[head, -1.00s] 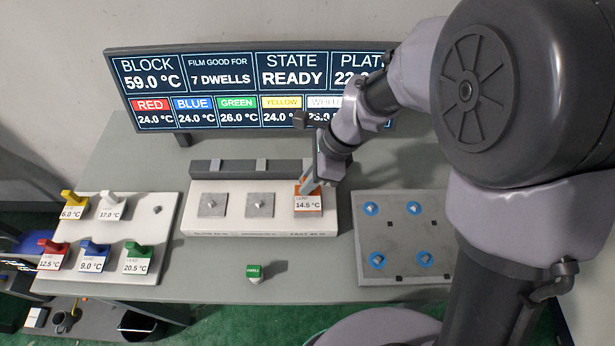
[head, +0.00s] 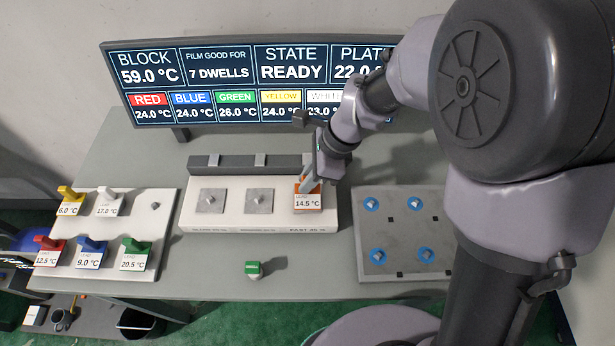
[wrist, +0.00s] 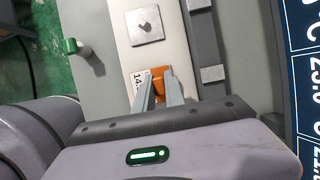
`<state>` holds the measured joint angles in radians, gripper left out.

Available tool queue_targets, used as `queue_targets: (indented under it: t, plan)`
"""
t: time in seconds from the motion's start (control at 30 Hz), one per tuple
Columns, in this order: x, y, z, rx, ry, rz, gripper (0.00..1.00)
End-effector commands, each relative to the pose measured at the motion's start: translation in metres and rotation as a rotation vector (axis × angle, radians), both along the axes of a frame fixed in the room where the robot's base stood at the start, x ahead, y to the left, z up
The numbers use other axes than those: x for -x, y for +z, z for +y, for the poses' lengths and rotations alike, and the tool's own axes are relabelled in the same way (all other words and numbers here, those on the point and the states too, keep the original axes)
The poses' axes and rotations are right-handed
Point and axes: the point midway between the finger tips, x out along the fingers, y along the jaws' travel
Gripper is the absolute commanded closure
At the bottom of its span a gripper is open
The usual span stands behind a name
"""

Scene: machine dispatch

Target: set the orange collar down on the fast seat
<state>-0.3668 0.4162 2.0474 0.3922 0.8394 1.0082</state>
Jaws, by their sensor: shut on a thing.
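The orange collar (head: 301,189), with a label reading 14.5 °C, is at the right end of the white block (head: 265,222), over the seat marked FAST. My gripper (head: 306,184) is shut on its upright tab from above. In the wrist view the two fingers of my gripper (wrist: 159,92) close on the orange collar (wrist: 155,73). The collar looks level and at seat height, but I cannot tell whether it touches the seat. The fast seat is hidden under it. The other two seats, slow (head: 210,201) and middle (head: 259,201), are bare metal plates with pegs.
A white rack (head: 130,215) at left holds yellow, white, red, blue and green collars, with one bare peg. A grey plate (head: 400,240) with blue-ringed pegs lies at right. A green dwell button (head: 253,268) stands in front. The display (head: 230,85) stands behind.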

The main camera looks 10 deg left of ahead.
Motion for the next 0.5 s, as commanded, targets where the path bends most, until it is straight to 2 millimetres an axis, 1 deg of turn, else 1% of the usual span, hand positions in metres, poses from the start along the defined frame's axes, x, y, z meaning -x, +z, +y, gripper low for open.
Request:
queue_targets:
  t: [0.37,0.4,0.47,0.5]
  plan:
    - [0.0000,-0.0083,0.0001,0.000,0.000,0.000,1.00]
    - [0.0000,-0.0077,0.0000,0.000,0.000,0.000,0.80]
    - [0.0000,-0.0074,0.0000,0.000,0.000,0.000,0.68]
    - [0.0000,-0.0074,0.0000,0.000,0.000,0.000,0.60]
